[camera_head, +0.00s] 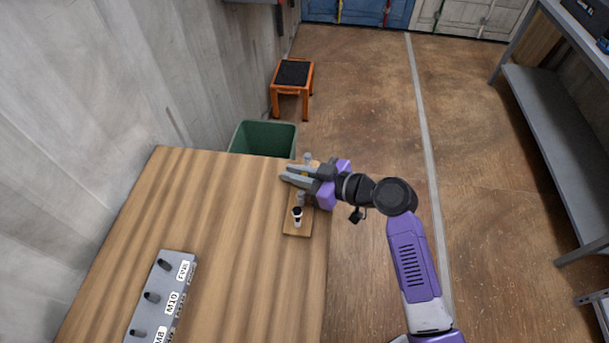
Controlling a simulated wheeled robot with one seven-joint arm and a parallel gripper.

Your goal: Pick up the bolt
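A small wooden board (290,232) lies near the right edge of the wooden table. A small upright piece with a dark top and white body (297,217) stands on it. A grey metal piece (301,198) stands just behind it, close to my gripper, and another small grey piece (307,157) shows beyond the gripper. These look like bolts, but they are too small to tell for sure. My gripper (288,174) reaches in from the right over the board's far part, fingers pointing left. The fingers look apart, with a bit of yellow between them; the gripper hides part of the board.
The wooden table (225,215) is mostly clear. A grey block (158,300) with dark pegs and labels including M10 and M8 sits at front left. A green bin (263,139) stands behind the table, an orange stool (292,88) farther back, and a grey shelf (555,130) at right.

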